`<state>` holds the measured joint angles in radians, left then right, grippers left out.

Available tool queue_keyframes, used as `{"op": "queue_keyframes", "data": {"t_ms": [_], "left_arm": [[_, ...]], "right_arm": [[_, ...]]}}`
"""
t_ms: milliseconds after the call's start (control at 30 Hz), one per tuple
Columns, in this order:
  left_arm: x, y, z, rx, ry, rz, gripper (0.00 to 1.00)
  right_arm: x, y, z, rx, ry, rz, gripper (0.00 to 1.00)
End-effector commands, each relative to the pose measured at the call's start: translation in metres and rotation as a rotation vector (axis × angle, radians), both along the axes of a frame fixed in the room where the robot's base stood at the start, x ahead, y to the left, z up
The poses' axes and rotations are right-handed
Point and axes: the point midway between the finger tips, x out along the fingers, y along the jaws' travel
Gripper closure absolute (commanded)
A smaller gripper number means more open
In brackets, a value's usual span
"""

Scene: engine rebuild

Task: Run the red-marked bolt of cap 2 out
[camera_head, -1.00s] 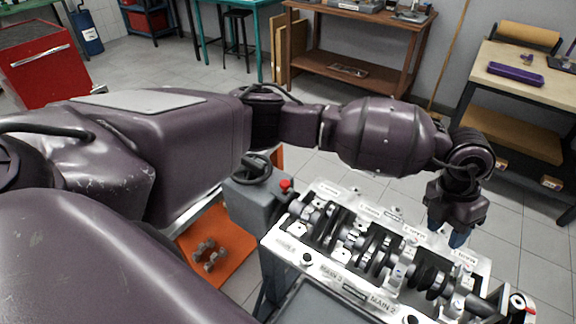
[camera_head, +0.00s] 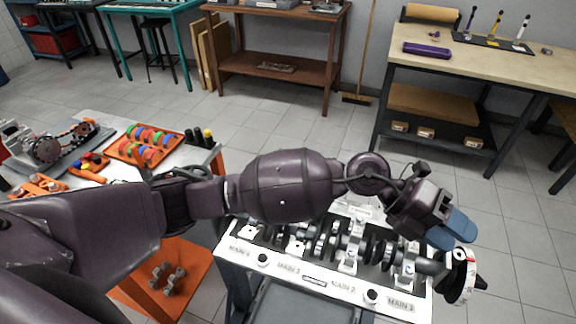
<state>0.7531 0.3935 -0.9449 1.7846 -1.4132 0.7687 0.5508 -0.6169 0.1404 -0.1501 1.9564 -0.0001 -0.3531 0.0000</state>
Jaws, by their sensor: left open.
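The engine block (camera_head: 303,278) stands at the lower middle, with the crankshaft (camera_head: 328,241) lying in it. My right gripper is not in view.
A round dial-like wheel (camera_head: 461,277) sits at the block's right end. A table (camera_head: 97,122) at left holds an orange tray (camera_head: 128,151) of coloured rings. An orange shelf (camera_head: 190,262) with metal parts lies low at left. A workbench (camera_head: 500,62) stands back right; floor between is clear.

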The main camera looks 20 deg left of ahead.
Motion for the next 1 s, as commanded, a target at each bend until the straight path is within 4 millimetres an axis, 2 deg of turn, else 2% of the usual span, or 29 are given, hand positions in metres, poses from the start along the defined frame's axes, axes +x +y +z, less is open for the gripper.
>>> {"op": "queue_keyframes", "data": {"t_ms": [267, 433, 700, 1000], "left_arm": [[0.002, 0.004, 0.038, -0.287, 0.142, 0.166, 0.56], [0.011, 0.016, 0.057, -0.442, 0.230, 0.288, 0.56], [0.032, 0.048, 0.077, -0.648, 0.369, 0.500, 0.56], [0.053, 0.091, 0.080, -0.809, 0.511, 0.734, 0.56]], "right_arm": [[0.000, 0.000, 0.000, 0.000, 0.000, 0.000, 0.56], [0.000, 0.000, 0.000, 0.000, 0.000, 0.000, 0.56], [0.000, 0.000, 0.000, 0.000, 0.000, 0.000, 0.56], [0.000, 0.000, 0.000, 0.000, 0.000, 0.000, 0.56]]}}
